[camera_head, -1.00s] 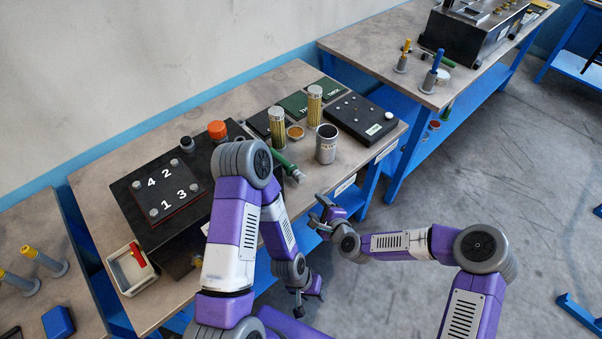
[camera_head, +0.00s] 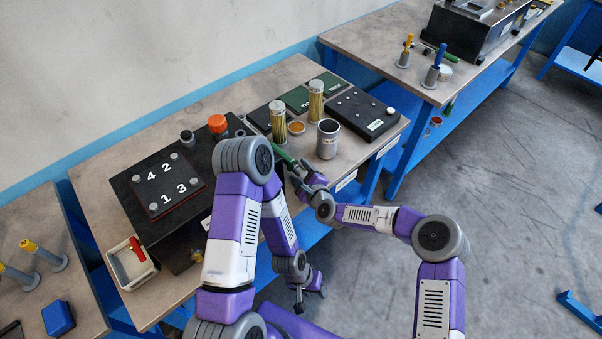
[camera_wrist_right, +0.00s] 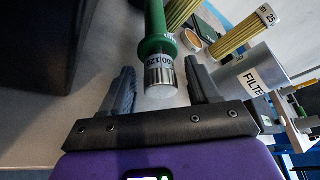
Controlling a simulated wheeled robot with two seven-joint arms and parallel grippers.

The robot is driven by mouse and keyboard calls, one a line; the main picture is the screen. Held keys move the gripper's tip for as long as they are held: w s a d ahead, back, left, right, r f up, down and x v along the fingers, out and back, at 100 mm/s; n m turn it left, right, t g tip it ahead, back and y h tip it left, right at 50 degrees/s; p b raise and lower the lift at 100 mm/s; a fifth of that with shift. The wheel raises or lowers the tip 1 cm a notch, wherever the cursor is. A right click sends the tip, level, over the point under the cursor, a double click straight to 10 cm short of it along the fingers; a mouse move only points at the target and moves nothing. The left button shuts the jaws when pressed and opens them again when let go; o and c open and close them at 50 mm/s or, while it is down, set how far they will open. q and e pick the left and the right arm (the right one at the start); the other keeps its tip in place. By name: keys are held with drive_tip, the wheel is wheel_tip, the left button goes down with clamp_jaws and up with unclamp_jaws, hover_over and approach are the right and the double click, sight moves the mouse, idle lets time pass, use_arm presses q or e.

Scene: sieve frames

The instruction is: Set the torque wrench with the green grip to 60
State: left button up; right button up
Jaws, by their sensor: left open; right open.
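The torque wrench with the green grip (camera_head: 283,155) lies on the middle workbench, partly hidden by my left arm in the head view. In the right wrist view its green grip (camera_wrist_right: 154,25) ends in a silver scale collar (camera_wrist_right: 159,74) with dark numbers; "120" seems readable, the setting is not clear. My right gripper (camera_head: 301,172) is at the bench's front edge by the wrench's end. In the wrist view its open fingers (camera_wrist_right: 162,88) stand on either side of the collar, apart from it. My left gripper (camera_head: 306,293) is open and empty, low in front of the bench.
A grey filter cup (camera_head: 328,139) stands just right of the wrench, close to my right gripper. Yellow filter cylinders (camera_head: 278,122) and a small orange-filled dish (camera_head: 296,127) are behind. A black block with numbered plate (camera_head: 168,184) fills the bench's left. A tray (camera_head: 131,263) sits front left.

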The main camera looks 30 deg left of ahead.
drive_tip(key=shift+w, duration=0.1)
drive_tip(key=shift+c, duration=0.3)
drive_tip(key=c, duration=0.9)
drive_tip(key=shift+c, duration=0.4)
drive_tip(key=n+t+b, duration=0.1)
drive_tip(key=n+b, duration=0.1)
drive_tip(key=b, duration=0.2)
drive_tip(key=n+t+b, duration=0.1)
drive_tip(key=n+b, duration=0.1)
drive_tip(key=b, duration=0.2)
drive_tip(key=shift+a+f, duration=0.1)
drive_tip(key=shift+f, duration=0.1)
drive_tip(key=shift+r+n+t+y+b, duration=0.2)
drive_tip(key=shift+n+t+y+b, duration=0.25)
drive_tip(key=shift+n+b, duration=0.65)
drive_tip(key=shift+m, duration=0.3)
drive_tip(key=o, duration=1)
drive_tip(key=shift+o, duration=0.2)
